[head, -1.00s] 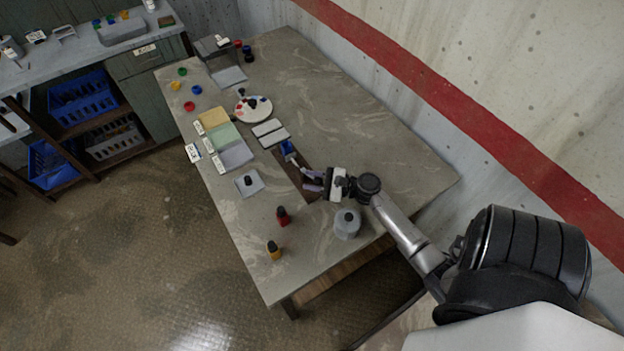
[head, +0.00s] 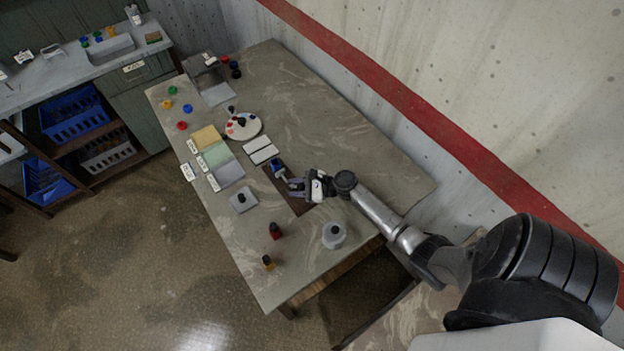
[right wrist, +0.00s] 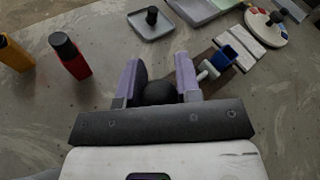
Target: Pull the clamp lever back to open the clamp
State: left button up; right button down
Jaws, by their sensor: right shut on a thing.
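The clamp is a small blue block with a pale metal rod (head: 279,167) on a dark brown board (head: 299,205) on the table. In the right wrist view, its blue part (right wrist: 229,55) is just right of the fingers. My right gripper (head: 293,188) is low over the board, beside the clamp. Its purple fingers (right wrist: 158,82) are shut on a dark rounded knob (right wrist: 158,93), which seems to be the end of the clamp lever. The link between the knob and the clamp is mostly hidden by the right finger. My left gripper is not in view.
A grey round container (head: 334,236) stands near my right forearm. Red (head: 275,231) and orange (head: 268,263) bottles stand toward the front edge. A knobbed grey plate (head: 243,200), a white tray pair (head: 260,150) and a paint palette (head: 242,126) lie nearby. The table's right side is clear.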

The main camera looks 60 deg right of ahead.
jog(key=w+m+g+p, duration=0.1)
jog(key=p, duration=0.1)
jog(key=w+d+r+m+g+p, duration=0.1)
jog(key=p, duration=0.1)
jog(key=w+r+m+g+p, duration=0.1)
jog(key=w+g+p, duration=0.1)
jog(key=p, duration=0.1)
jog(key=shift+d, duration=0.2)
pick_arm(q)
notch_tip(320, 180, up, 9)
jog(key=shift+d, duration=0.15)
pick_arm(e)
jog(key=shift+w+d+f+m+g, duration=0.1)
jog(key=shift+w+d+m+g, duration=0.1)
jog(key=shift+w+g, duration=0.2)
jog(key=shift+w+d+f+m+g, duration=0.1)
jog(key=shift+w+m+g, duration=0.15)
jog(key=shift+g, duration=0.15)
pick_arm(q)
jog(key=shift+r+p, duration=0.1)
jog(key=shift+p, duration=0.2)
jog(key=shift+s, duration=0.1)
pick_arm(e)
jog(key=shift+f, duration=0.1)
jog(key=c, duration=0.8)
grip_release()
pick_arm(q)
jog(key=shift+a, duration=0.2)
